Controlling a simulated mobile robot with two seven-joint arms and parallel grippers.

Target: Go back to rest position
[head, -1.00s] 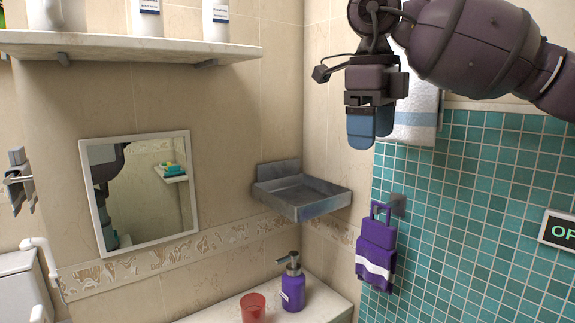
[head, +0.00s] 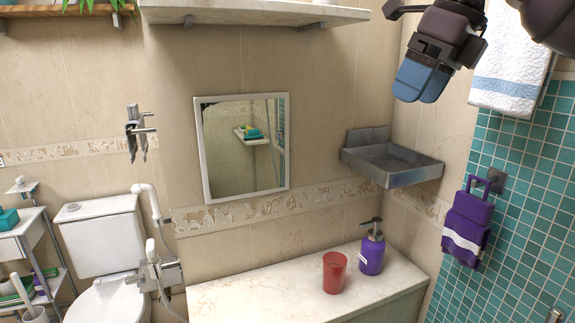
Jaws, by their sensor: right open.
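My right gripper (head: 421,80) is in the upper right of the head view, its blue fingertips pointing down and to the left. It is open, and nothing shows between its fingers. It hangs in the air above the metal wall tray (head: 392,164), apart from it. My left gripper is out of view.
A counter (head: 240,290) bears a red cup (head: 334,272) and a purple soap dispenser (head: 372,248). A mirror (head: 243,146) hangs on the wall below a shelf (head: 250,12). A purple towel (head: 467,228) and a white towel (head: 510,62) hang at right. A toilet (head: 103,240) stands at left.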

